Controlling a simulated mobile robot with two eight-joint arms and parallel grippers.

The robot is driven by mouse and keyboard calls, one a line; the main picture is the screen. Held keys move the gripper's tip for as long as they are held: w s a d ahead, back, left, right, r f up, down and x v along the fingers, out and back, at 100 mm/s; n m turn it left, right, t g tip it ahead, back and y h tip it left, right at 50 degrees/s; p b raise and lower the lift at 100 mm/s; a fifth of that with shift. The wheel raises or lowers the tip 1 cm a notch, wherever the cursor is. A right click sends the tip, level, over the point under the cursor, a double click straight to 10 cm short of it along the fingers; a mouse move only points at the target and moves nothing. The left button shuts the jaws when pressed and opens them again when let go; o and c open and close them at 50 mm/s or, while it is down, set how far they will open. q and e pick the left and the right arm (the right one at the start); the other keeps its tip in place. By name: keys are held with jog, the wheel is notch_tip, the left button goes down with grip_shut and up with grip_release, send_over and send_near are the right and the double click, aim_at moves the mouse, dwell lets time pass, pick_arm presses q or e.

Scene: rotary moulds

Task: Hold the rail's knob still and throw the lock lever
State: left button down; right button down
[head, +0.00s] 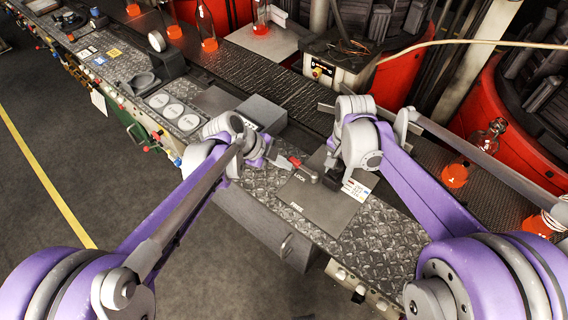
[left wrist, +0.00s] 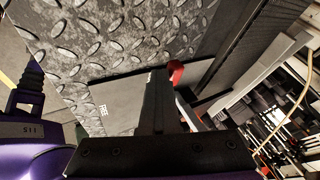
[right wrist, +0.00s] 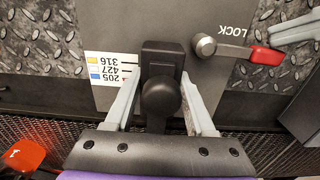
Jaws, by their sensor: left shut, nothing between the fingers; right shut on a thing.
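The lock lever is a grey hub (right wrist: 205,46) with a red handle (right wrist: 267,56), on a grey plate (head: 318,204) marked LOCK and FREE. In the head view the red handle (head: 283,162) points up-left from the hub, close to the LOCK mark. My right gripper (right wrist: 162,112) is shut around the rail's dark round knob (right wrist: 160,95), one finger on each side. My left gripper (head: 268,157) is shut and empty; its tip (right wrist: 292,32) is just beside the handle's red end. Whether they touch is unclear. In the left wrist view the handle (left wrist: 176,72) is partly hidden behind the left fingers.
A label with coloured squares and numbers (right wrist: 108,68) is on the plate beside the knob. Tread-plate deck (head: 375,245) surrounds the plate. A grey box (head: 262,115) stands behind the left gripper. Bottles with orange contents (head: 455,175) stand at right on the conveyor.

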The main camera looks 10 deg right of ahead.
pick_arm(q)
jog(key=s+a, duration=0.2)
jog(key=a, duration=0.1)
jog(key=shift+s+a+r, duration=0.1)
jog(key=shift+s+a, duration=0.2)
jog(key=shift+s, duration=0.1)
jog(key=v, duration=0.9)
jog(key=shift+w+r, duration=0.35)
pick_arm(e)
jog(key=shift+c, duration=0.8)
grip_release()
jog(key=shift+r, duration=0.1)
notch_tip(320, 180, up, 11)
jog(key=shift+f+p, duration=0.15)
jog(key=shift+p, duration=0.15)
pick_arm(q)
jog(key=shift+w+r, duration=0.15)
jog(key=shift+r, duration=0.35)
